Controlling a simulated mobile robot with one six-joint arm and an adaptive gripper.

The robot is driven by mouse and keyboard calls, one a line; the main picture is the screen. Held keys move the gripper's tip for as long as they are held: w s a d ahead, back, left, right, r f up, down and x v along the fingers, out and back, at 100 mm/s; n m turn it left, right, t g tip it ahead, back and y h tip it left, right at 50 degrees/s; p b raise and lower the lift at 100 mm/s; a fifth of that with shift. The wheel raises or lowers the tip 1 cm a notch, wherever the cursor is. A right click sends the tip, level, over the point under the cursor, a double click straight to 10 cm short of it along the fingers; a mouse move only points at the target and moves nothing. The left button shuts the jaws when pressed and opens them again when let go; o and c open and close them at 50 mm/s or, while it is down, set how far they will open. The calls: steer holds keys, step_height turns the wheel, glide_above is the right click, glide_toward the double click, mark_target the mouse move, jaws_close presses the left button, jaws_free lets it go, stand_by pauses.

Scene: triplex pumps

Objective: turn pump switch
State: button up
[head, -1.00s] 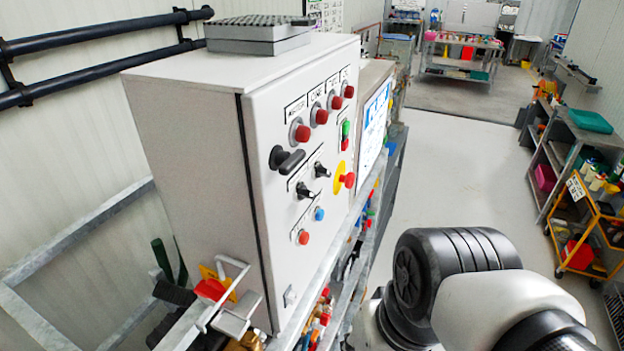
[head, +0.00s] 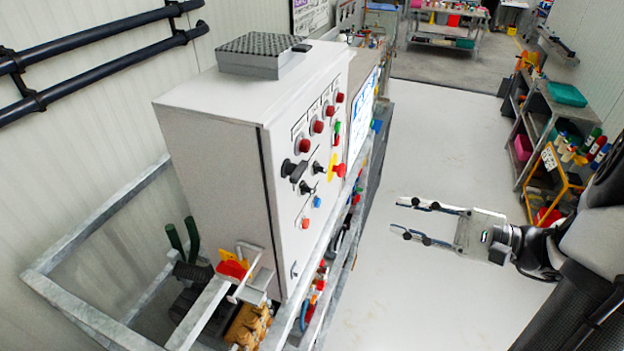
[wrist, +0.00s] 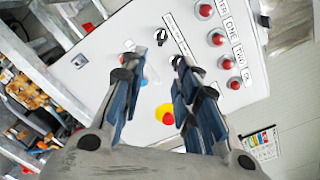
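The control panel is the front of a grey-white cabinet (head: 215,150) at the left of the head view. A large black rotary switch (head: 295,171) sits below the row of red lamps. Two smaller black knobs (head: 311,178) are to its right; in the wrist view, one black knob (wrist: 161,37) shows just beyond the fingertips. My gripper (head: 420,222) is open and empty, apart from the panel, to its right, with its fingers pointing left toward it. In the wrist view my gripper (wrist: 168,62) has its two fingers spread in front of the panel.
A red emergency button on a yellow plate (head: 338,170) is on the panel; it shows between the fingers in the wrist view (wrist: 166,115). Red lamps (head: 317,127) line the panel's upper part. Metal frame rails (head: 85,318) stand below the cabinet. The floor (head: 440,140) is clear.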

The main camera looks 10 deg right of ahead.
mark_target(314, 192)
steer(key=x, duration=1.7)
steer(key=shift+w+f, duration=0.1)
steer(key=shift+w, duration=0.2)
steer(key=shift+c, duration=0.3)
jaws_close()
